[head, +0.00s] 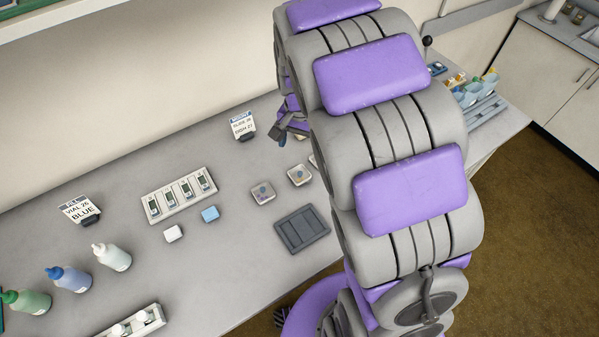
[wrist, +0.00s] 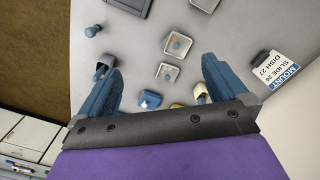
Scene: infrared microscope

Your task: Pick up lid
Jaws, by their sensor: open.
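Small square clear dishes stand on the grey bench, each with a lid that has a round knob. In the head view one lid (head: 263,191) is nearest the dark tray, another lid (head: 299,175) is to its right, and a third is mostly hidden behind my arm. In the head view my gripper (head: 291,127) is partly covered by my arm.
A dark tray (head: 301,229), a slide holder (head: 180,194), a white block (head: 173,233) and a blue block (head: 210,214) sit nearby. A "MOUNT slide 26 dish 27" card (head: 242,125) stands behind. Bottles (head: 112,256) are at left. Small items crowd both fingers in the wrist view.

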